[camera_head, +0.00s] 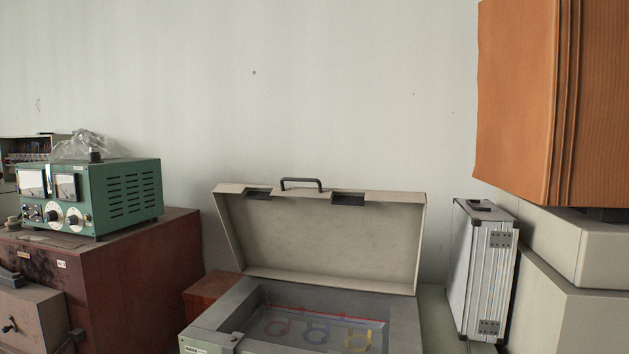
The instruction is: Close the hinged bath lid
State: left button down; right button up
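The bath lid (320,240) is beige with a dark handle (301,182) on its upper edge. It stands open, tilted up at the back of the bath. The bath (401,318) is a grey box at the bottom centre, its front cut off by the picture edge. Inside it I see a red line along the back wall and red, blue and yellow ring-like items (318,331). Neither of my grippers shows in this view.
A green metered instrument (125,198) sits on a dark red cabinet (150,262) at left. A silver case (484,270) stands upright right of the lid. Beige boxes (575,300) and a large orange folded object (540,100) are at far right.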

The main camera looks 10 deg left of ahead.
aim_at(370, 240)
jog(key=z, duration=0.25)
jog(key=i, duration=0.5)
jog(key=z, duration=0.5)
